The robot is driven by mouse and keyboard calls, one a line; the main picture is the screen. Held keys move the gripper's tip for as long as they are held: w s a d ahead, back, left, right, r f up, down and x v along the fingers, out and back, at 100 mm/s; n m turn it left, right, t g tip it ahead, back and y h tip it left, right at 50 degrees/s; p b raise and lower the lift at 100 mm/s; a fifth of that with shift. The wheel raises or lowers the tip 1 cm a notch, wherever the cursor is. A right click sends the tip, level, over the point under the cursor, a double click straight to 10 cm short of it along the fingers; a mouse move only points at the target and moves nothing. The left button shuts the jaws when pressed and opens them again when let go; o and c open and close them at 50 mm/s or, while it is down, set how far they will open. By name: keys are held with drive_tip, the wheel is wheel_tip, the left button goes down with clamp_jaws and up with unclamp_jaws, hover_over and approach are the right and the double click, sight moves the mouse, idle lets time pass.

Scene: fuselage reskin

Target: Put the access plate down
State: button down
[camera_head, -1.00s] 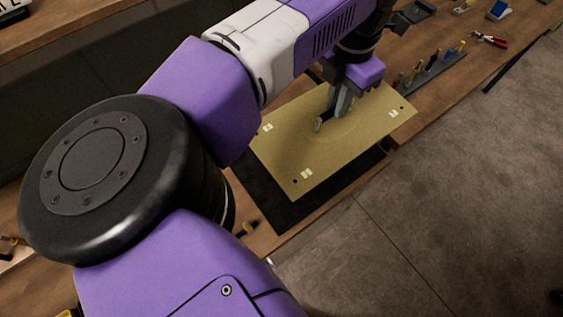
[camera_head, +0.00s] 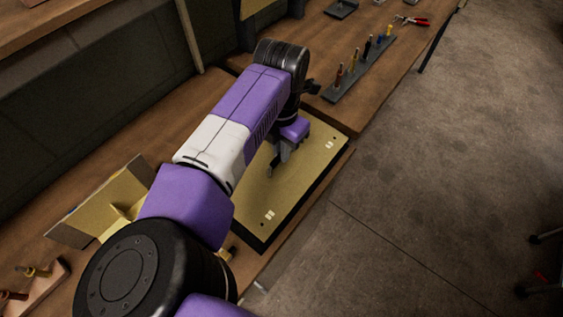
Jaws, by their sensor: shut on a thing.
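The access plate (camera_head: 306,163) is a flat olive-yellow sheet with small white marks near its corners. In the head view it lies over the black mat (camera_head: 338,160) on the wooden bench, and only a dark rim of the mat shows around it. Whether the plate touches the mat or hovers just above it I cannot tell. My gripper (camera_head: 270,172) is at the middle of the plate, shut on its handle, which is mostly hidden by the fingers. My arm covers the plate's left side.
A grey rack (camera_head: 359,71) with several upright tools stands beyond the plate. Red pliers (camera_head: 412,20) lie farther back. A yellowish angled piece (camera_head: 113,203) stands on the bench at left. The bench's front edge runs close along the mat's right side, with open floor beyond.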

wheel_tip(320, 180, down, 4)
drive_tip(key=b, duration=0.2)
drive_tip(key=shift+f+b, duration=0.2)
drive_tip(key=shift+b, duration=0.15)
drive_tip(key=c, duration=1.5)
unclamp_jaws()
drive_tip(key=shift+r, duration=0.1)
wheel_tip(320, 180, up, 12)
drive_tip(key=shift+b, duration=0.9)
